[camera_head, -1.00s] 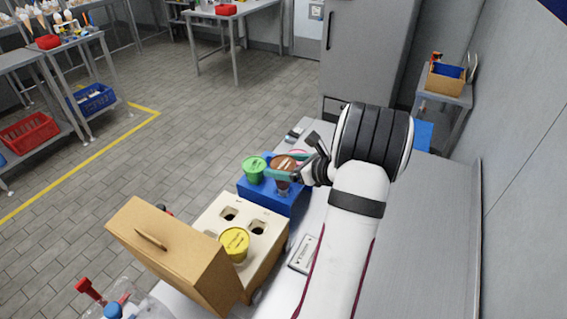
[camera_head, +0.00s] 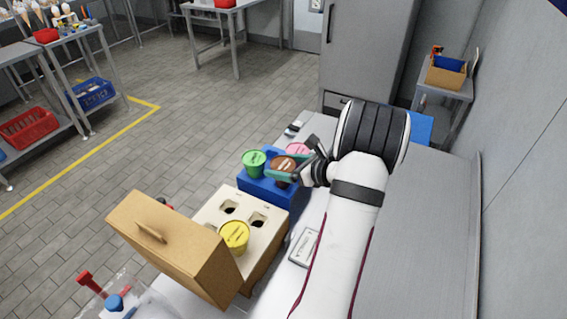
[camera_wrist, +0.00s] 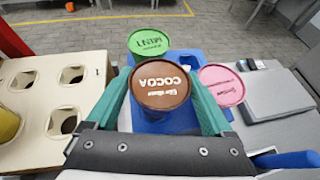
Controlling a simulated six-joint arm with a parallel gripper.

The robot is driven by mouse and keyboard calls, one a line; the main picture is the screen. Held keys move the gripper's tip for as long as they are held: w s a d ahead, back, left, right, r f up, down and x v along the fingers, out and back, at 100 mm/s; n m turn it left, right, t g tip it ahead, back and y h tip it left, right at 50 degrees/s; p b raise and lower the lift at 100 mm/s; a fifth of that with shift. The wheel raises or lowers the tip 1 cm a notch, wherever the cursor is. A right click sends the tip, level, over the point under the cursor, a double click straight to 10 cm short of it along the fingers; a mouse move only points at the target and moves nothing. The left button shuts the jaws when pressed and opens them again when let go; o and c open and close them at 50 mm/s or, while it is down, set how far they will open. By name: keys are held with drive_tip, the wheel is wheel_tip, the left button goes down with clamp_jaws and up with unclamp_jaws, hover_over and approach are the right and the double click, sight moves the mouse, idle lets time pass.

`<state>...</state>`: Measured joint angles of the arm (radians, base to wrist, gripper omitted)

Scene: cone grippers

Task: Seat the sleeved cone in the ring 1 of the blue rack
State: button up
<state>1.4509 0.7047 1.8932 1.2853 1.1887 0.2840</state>
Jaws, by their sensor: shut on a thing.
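The sleeved cone has a brown lid marked COCOA (camera_wrist: 160,86); it also shows in the head view (camera_head: 284,163). My gripper (camera_head: 287,174) is shut on it, with its teal fingers on either side of the cone in the wrist view. The cone is upright at the blue rack (camera_head: 262,191), between a green MINT-lidded cone (camera_head: 254,158) and a pink-lidded cone (camera_head: 297,149). Its lower part is hidden, so I cannot tell whether it rests in a ring. Ring numbers are not readable.
A cream holder (camera_head: 213,222) with several square holes stands nearer, with a yellow-lidded cone (camera_head: 234,235) in it. A cardboard box (camera_head: 178,245) stands beside it. A small grey device (camera_head: 304,246) lies on the table. The table to the right of my arm is clear.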

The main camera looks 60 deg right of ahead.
drive_tip(key=shift+f, duration=0.6)
drive_tip(key=o, duration=1.2)
drive_tip(key=shift+c, duration=0.2)
drive_tip(key=v, duration=1.5)
drive_tip(key=shift+s, duration=0.4)
drive_tip(key=shift+a+r, duration=0.1)
